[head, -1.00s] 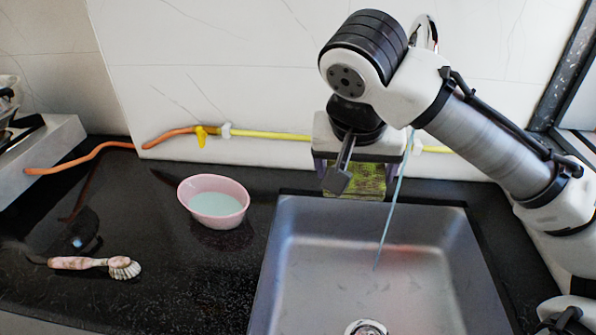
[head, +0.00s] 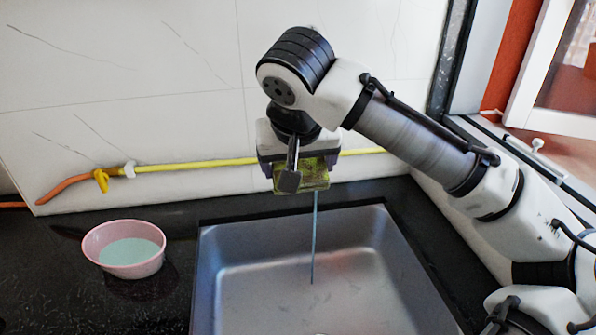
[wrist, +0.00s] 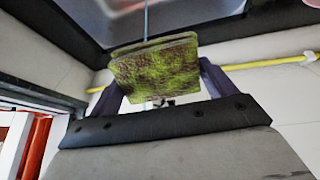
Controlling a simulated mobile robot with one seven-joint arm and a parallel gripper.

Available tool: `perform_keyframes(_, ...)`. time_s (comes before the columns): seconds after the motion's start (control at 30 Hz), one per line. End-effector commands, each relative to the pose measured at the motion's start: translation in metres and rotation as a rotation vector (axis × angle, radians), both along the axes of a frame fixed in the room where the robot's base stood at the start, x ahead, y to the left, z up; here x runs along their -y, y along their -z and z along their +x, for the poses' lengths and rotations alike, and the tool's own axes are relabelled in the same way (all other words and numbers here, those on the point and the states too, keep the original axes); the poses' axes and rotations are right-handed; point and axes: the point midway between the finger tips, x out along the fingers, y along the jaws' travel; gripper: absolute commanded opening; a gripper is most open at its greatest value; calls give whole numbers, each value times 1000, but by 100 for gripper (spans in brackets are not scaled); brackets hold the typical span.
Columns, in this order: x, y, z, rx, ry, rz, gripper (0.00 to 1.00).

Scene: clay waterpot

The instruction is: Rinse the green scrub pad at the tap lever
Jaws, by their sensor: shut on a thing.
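The green scrub pad (head: 316,176) is held in my gripper (head: 298,172) above the back edge of the sink. The pad also shows in the wrist view (wrist: 155,72), clamped between the two dark fingers, with a mottled green and brown face. A thin blue-grey water stream (head: 314,240) runs from the pad's lower edge down to the sink; in the wrist view it meets the pad's edge (wrist: 146,22). The tap and its lever cannot be made out now; my arm covers that part of the wall.
The steel sink (head: 215,262) lies below my gripper. A pink bowl (head: 150,262) with pale liquid stands on the black counter to its left. A yellow hose (head: 210,163) with an orange end runs along the wall. A window (head: 560,70) is at the right.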

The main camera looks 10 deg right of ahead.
Motion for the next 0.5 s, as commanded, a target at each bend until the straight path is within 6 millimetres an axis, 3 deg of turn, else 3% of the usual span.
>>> perform_keyframes(0.5, 11, 9, 50, 0, -1, 2, 61)
